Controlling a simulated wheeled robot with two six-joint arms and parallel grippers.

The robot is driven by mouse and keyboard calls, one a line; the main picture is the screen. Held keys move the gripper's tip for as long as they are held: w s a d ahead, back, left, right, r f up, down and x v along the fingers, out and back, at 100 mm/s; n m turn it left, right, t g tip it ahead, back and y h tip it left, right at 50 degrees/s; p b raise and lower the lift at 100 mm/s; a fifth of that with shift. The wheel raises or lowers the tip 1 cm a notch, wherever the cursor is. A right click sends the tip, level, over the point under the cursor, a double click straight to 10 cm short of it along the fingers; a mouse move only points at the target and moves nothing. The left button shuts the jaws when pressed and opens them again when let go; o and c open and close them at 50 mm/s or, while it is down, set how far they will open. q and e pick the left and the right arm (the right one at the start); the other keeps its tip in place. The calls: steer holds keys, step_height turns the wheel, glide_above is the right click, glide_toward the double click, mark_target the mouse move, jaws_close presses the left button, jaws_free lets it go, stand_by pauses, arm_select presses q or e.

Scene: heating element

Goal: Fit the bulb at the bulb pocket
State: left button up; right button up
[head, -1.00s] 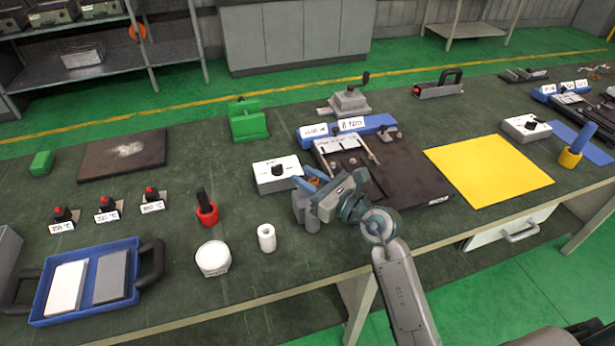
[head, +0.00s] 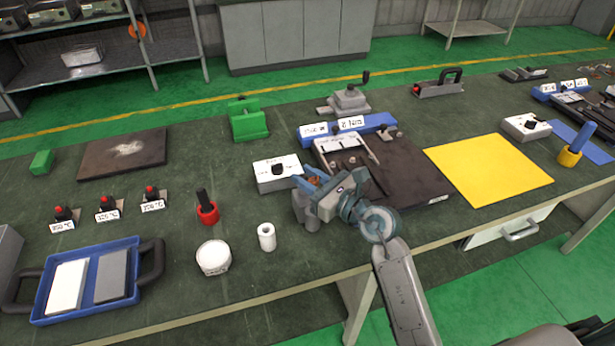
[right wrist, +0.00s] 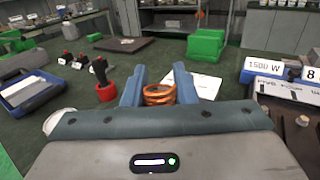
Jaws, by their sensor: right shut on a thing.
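My right gripper (head: 311,177) is shut on a copper-coloured coil (right wrist: 158,94), which shows between its two blue fingers in the right wrist view (right wrist: 159,76). The coil looks like part of the bulb piece, but the bulb's tip is hidden. The gripper is at the left front of the dark board (head: 410,178), just right of and in front of the white box with a black knob (head: 268,181). I cannot make out the bulb pocket; the gripper and arm cover part of the board. My left gripper is not in view.
A blue labelled block (head: 376,123) lies behind the board. A yellow mat (head: 488,175) is at the right. A white roll (head: 267,237), a white round tub (head: 213,258) and a red holder (head: 208,213) stand at the left. A blue tray (head: 139,264) is farther left.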

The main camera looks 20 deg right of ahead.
mark_target(308, 207)
steer(key=shift+f+b, duration=2.4)
steer(key=shift+f, duration=1.05)
steer(key=o, duration=1.1)
steer(key=shift+c, duration=0.2)
steer(key=shift+f+b+v, duration=0.2)
steer(key=shift+b+v, duration=0.1)
steer(key=shift+v, duration=0.65)
steer(key=b+v, duration=0.1)
steer(key=v, duration=0.6)
steer(key=shift+s+d+r, duration=0.1)
steer(key=shift+s+r, duration=0.05)
steer(key=shift+s, duration=0.1)
steer(key=shift+s+d, duration=0.35)
steer(key=shift+s, duration=0.2)
